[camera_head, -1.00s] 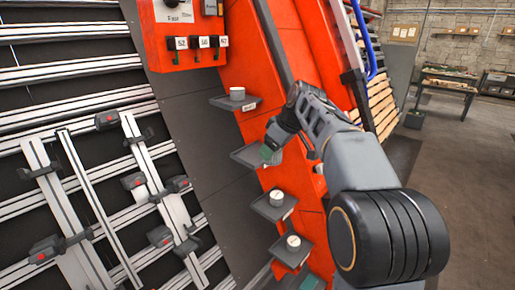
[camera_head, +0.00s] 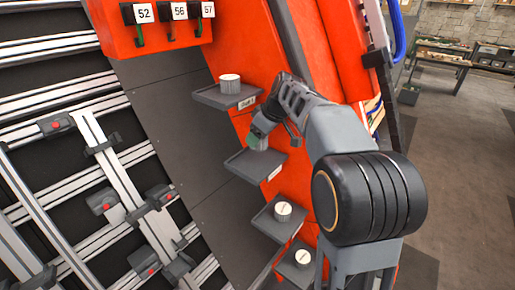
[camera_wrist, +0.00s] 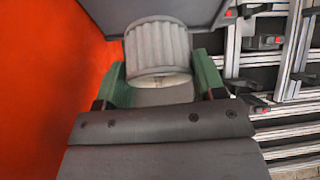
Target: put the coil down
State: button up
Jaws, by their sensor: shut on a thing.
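The coil (camera_wrist: 158,48) is a pale grey ribbed cylinder. In the wrist view it sits between the green fingers of my gripper (camera_wrist: 160,82), which is shut on it. In the head view my gripper (camera_head: 258,140) is just above the second small dark shelf (camera_head: 250,168) from the top, close to the orange panel. The coil cannot be made out there. That shelf looks empty, with a bit of clear space under the gripper.
Similar white coils stand on the top shelf (camera_head: 230,84), the third shelf (camera_head: 283,209) and the lowest shelf (camera_head: 303,257). Numbered tags (camera_head: 179,11) hang on an orange box above. Rails with clamps (camera_head: 105,145) fill the left. A dark plate (camera_wrist: 150,8) is close beyond the coil in the wrist view.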

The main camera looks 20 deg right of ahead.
aim_at(259, 148)
jog(key=shift+f+p, duration=0.3)
jog(key=shift+f, duration=2.25)
jog(key=o, duration=1.1)
jog(key=b+v, duration=0.1)
jog(key=v, duration=1.1)
jog(key=s+a+f+m+h, duration=0.1)
jog(key=s+f+m, duration=0.2)
jog(key=s+f, duration=0.2)
jog(key=s+a+f+m+h, duration=0.1)
jog(key=s+f+m, duration=0.2)
jog(key=s+f, duration=0.2)
jog(key=s+a+f+m+h, duration=0.1)
jog(key=s+f, duration=0.4)
jog(key=s, duration=0.5)
jog(key=shift+s+a+f+m+t+h, duration=0.2)
jog(key=shift+a+m+t+h, duration=0.3)
jog(key=shift+m, duration=0.4)
